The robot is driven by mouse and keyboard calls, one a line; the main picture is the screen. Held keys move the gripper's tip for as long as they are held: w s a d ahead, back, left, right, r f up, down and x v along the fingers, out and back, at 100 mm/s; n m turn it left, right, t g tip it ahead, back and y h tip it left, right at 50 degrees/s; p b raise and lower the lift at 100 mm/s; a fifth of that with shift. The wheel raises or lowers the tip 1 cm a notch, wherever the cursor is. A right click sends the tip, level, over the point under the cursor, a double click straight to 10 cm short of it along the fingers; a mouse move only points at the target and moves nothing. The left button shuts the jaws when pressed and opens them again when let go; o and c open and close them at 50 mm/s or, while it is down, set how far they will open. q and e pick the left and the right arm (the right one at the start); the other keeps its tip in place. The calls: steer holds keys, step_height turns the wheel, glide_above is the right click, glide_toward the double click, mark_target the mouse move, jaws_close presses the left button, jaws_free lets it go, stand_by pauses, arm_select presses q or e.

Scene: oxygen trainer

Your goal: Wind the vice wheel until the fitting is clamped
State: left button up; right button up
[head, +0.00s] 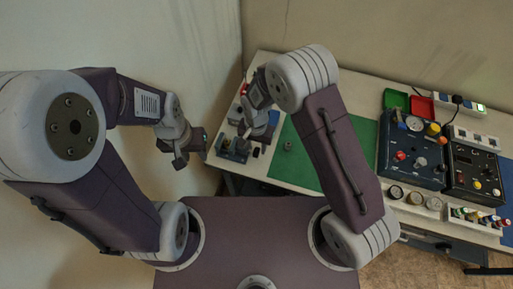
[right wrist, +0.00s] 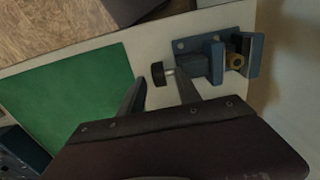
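The blue-grey vice (head: 232,149) stands near the left edge of the table; it also shows in the right wrist view (right wrist: 215,58). Its dark wheel (right wrist: 158,73) sits at the end of a short pale screw. A brass fitting (right wrist: 235,61) lies between the vice jaws; I cannot tell whether both jaws touch it. My right gripper (right wrist: 160,80) is open, its two fingers spread either side of the wheel, with no clear contact. My left gripper (head: 192,154) seems open and empty, left of the table and apart from the vice.
A green mat (head: 288,152) lies to the right of the vice. Blue and black gauge panels (head: 412,152), small dials (head: 396,192), and red and green trays (head: 421,106) fill the table's right side. A wall rises close on the left.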

steer(key=shift+f, duration=0.7)
steer(key=shift+d+f, duration=0.15)
steer(key=shift+f, duration=0.45)
jaws_close()
